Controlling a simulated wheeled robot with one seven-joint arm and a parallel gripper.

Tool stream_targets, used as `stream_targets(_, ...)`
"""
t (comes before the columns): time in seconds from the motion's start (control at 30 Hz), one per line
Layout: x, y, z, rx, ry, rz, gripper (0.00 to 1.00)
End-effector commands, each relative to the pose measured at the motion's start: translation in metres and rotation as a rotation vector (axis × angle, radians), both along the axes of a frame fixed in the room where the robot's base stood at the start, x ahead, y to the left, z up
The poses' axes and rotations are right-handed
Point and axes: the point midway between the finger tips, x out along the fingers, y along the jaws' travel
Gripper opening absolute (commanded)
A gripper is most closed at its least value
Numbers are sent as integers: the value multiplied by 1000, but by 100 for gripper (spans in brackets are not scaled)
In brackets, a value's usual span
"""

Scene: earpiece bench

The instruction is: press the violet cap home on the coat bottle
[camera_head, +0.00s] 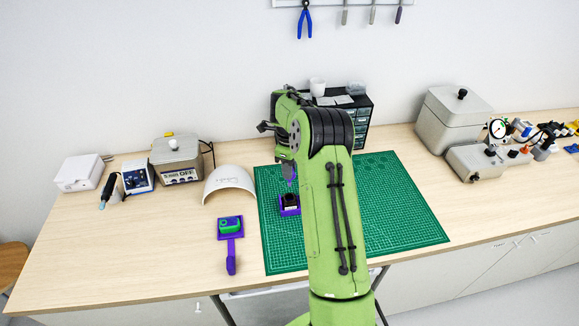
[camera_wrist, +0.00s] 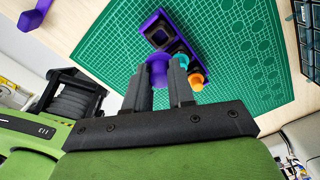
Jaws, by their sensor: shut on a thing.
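My gripper (camera_wrist: 160,66) is shut on the violet cap (camera_wrist: 158,72), which sits between its two dark fingers in the wrist view. A violet stand (camera_wrist: 149,21) lies beyond the fingertips, with a dark square well (camera_wrist: 159,37) in it. A teal cap (camera_wrist: 181,61) and an orange cap (camera_wrist: 197,81) are in a row beside the violet one. I cannot tell which part is the coat bottle, nor whether the violet cap touches it. In the head view the stand (camera_head: 284,211) is partly hidden by my arm, and the fingertips are not clear.
The stand is on a green cutting mat (camera_head: 400,205). Left of the mat are a violet holder with a green piece (camera_head: 231,225) and a white curved shield (camera_head: 229,184). Small drawers (camera_head: 364,118) stand behind my arm. The mat's right side is clear.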

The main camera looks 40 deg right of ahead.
Motion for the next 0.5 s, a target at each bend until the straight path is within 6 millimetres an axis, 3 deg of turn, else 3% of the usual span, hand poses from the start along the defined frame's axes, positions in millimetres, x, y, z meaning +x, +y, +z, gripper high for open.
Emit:
stream_targets(0.03,0,0,-11,1,1,0,0)
stream_targets(0.5,0,0,-61,0,0,0,0)
